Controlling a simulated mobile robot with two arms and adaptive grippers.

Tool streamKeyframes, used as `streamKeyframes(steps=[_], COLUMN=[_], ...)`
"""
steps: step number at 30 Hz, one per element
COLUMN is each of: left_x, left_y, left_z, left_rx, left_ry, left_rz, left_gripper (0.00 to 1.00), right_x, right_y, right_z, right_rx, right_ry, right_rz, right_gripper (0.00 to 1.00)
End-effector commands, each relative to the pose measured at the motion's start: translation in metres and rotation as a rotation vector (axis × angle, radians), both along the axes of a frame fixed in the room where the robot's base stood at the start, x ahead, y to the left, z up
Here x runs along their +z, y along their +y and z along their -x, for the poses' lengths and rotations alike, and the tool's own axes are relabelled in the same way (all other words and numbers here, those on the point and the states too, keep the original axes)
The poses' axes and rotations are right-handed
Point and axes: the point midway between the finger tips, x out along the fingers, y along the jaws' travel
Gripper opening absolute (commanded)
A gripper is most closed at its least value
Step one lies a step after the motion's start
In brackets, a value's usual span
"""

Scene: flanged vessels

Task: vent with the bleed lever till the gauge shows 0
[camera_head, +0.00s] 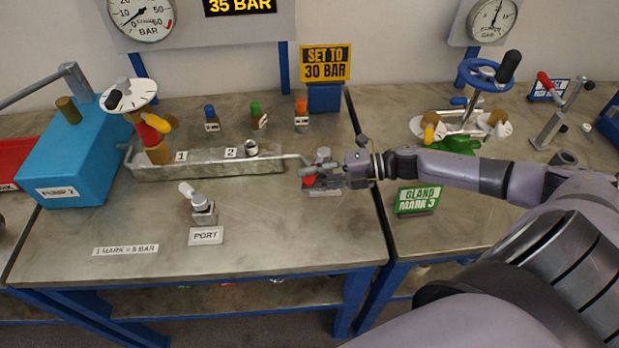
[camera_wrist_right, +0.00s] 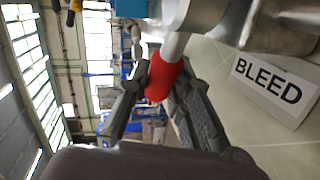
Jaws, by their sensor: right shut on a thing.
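The bleed lever's red grip (camera_wrist_right: 160,78) sits between the fingers of my right gripper (camera_wrist_right: 150,100) in the right wrist view, with its pale rod running up to a metal block. In the head view my right gripper (camera_head: 318,174) is shut on the bleed lever (camera_head: 309,181) at the right end of the metal manifold. A white BLEED label (camera_wrist_right: 268,82) lies beside it. The round gauge (camera_head: 140,14) at top left is cut by the frame edge. Its dark needle appears to point to the lower left; the exact reading is unclear. My left gripper is out of view.
The metal manifold (camera_head: 210,168) carries numbers 1 and 2. A blue pump (camera_head: 75,150) stands at left, a PORT fitting (camera_head: 202,212) in front. A SET TO 30 BAR sign (camera_head: 326,63) stands behind. The table front is mostly clear.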

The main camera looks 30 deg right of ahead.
Motion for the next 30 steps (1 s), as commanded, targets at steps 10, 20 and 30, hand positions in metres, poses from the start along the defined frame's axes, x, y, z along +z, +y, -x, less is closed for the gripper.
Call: streamKeyframes(steps=[10,20,30], left_x=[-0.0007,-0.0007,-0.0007], left_y=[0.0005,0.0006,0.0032], left_z=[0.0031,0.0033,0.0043], left_rx=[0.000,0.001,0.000], left_ry=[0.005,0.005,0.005], left_rz=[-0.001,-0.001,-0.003], left_gripper=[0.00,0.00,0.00], right_x=[-0.0005,-0.0004,-0.0001], right_y=[-0.0005,-0.0004,-0.0002], right_z=[0.0006,0.0003,0.0001], right_rx=[0.004,0.003,0.003], right_ry=[0.002,0.000,0.000], right_rz=[0.001,0.001,0.000], right_gripper=[0.00,0.38,0.41])
